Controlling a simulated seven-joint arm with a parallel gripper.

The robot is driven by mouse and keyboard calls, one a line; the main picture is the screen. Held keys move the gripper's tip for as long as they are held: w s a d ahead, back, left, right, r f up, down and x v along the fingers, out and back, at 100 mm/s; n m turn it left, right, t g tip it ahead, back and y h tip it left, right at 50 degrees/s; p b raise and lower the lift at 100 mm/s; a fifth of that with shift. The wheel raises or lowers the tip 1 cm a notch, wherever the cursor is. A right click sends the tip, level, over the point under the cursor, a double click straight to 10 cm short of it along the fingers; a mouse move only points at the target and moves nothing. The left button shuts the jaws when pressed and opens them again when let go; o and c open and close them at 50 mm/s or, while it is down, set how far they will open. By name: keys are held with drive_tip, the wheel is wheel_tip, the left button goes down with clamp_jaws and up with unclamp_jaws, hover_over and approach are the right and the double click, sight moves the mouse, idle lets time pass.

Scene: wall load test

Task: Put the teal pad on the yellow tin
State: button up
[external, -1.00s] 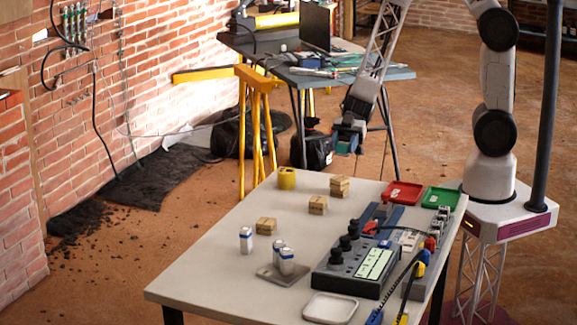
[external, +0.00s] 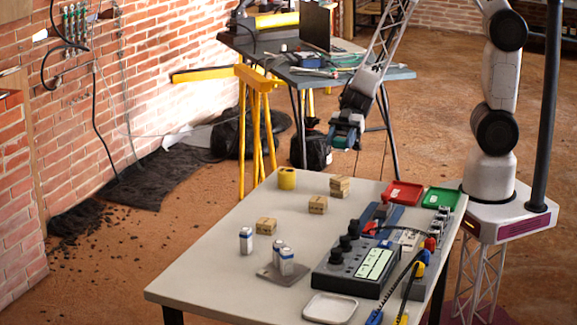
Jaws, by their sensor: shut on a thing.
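The yellow tin (external: 287,180) stands upright near the far left corner of the table, with a dark spot on its side. My gripper (external: 345,142) is in the air beyond the table's far edge, above and to the right of the tin. It is shut on the teal pad (external: 342,144), which shows only as a small teal patch at the fingers. The pad is apart from the tin.
Red (external: 403,194) and green (external: 440,198) trays sit at the far right. A control box (external: 352,266), white-blue containers (external: 246,241) and a pale tray (external: 330,308) are nearer. The table's left side is clear.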

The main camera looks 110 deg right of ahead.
drive_tip(key=shift+w+a+r, duration=0.3)
drive_tip(key=shift+a+r, duration=0.1)
drive_tip(key=shift+a, duration=0.15)
drive_tip(key=shift+w+a+r, duration=0.3)
drive_tip(key=shift+a+r, duration=0.1)
drive_tip(key=shift+a, duration=0.15)
hover_over(286, 170)
drive_tip(key=shift+a+f, duration=0.1)
drive_tip(key=shift+f, duration=0.65)
drive_tip(key=shift+f, duration=0.1)
drive_tip(key=shift+f, duration=1.65)
drive_tip(key=shift+f, duration=0.15)
drive_tip(key=o, duration=0.9)
